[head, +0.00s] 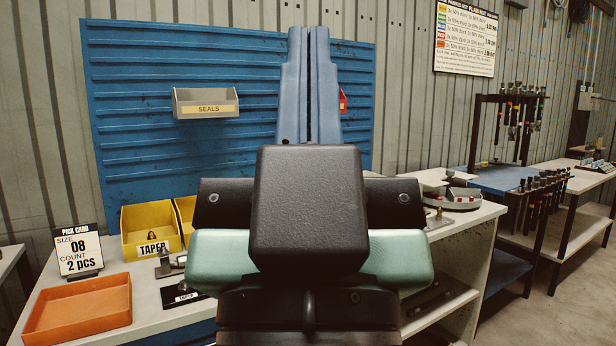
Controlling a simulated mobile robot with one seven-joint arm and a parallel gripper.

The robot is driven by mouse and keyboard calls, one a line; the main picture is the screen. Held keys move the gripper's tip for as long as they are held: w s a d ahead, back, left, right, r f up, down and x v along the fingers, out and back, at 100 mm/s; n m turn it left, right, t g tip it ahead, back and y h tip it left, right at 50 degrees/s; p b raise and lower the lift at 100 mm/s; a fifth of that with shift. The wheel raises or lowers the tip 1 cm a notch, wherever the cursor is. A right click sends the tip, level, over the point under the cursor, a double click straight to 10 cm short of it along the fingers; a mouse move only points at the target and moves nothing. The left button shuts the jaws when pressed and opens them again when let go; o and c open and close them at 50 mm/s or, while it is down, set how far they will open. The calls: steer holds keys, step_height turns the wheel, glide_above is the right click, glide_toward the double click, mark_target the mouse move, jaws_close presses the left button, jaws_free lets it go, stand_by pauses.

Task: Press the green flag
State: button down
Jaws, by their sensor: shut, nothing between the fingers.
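My gripper (309,32) stands in the middle of the head view, its two long blue-grey fingers upright in the picture and shut, with a thin dark line between them. Nothing shows between the fingers. They appear in front of the blue wall panel (130,100); I cannot tell how far off it is. My black and pale green wrist parts cover the middle of the workbench (50,294). No green flag can be made out; anything behind my arm is hidden.
On the bench are an orange tray (78,312), a pick card (77,251), a yellow TAPER bin (150,234) and a round device (453,199). A SEALS bin (206,103) hangs on the panel. Racks of tools (530,205) stand right, with floor (540,315) before them.

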step_height(320, 180, up, 17)
steer(key=p, duration=1.4)
steer(key=shift+r+p, duration=0.2)
steer(key=shift+p, duration=0.2)
